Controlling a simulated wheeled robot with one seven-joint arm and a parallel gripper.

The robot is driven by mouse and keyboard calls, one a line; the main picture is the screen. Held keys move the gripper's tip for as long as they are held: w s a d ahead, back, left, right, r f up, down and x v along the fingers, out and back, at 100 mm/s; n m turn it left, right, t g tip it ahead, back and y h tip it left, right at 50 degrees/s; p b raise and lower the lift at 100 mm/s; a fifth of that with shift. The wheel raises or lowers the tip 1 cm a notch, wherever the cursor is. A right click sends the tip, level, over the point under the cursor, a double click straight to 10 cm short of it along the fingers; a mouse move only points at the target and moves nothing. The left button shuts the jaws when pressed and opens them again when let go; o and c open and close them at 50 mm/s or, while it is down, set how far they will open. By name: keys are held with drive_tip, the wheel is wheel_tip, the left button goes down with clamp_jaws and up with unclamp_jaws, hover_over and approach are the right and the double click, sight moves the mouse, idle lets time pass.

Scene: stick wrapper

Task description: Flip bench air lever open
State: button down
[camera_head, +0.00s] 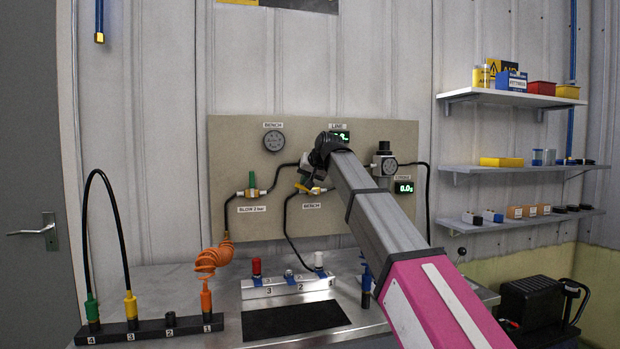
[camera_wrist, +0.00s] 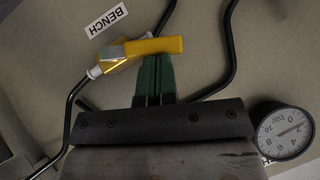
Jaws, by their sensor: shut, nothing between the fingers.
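The bench air valve has a flat yellow lever (camera_wrist: 158,46) and a brass-coloured body (camera_wrist: 112,60) in the wrist view. The lever extends to the right from the body, at an angle to the valve's line. My gripper (camera_wrist: 153,62) has green fingers shut together with nothing between them. Their tips are right at the lever's lower edge; I cannot tell whether they touch it. In the head view the yellow lever (camera_head: 308,189) shows small, just below my gripper (camera_head: 312,176), above a "BENCH" label (camera_head: 311,206). My wrist partly hides the area around the valve there.
A second valve with a green handle (camera_head: 251,183) sits left on the panel (camera_head: 230,150). A bench gauge (camera_head: 273,140) is above it. A round gauge (camera_wrist: 284,131) is at right in the wrist view. Black hoses run near the valve. A metal bench with fittings is below.

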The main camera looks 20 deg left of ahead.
drive_tip(key=shift+s+a+f+n+h, duration=0.1)
drive_tip(key=shift+a+f+n+h, duration=0.2)
drive_tip(key=shift+h, duration=0.2)
drive_tip(key=shift+r, duration=0.15)
drive_tip(key=shift+r, duration=0.7)
drive_tip(key=w+r+v, duration=0.1)
drive_tip(key=v, duration=1.2)
drive_tip(key=shift+w+a+r, duration=0.2)
drive_tip(key=shift+w+r, duration=0.1)
drive_tip(key=shift+w, duration=0.05)
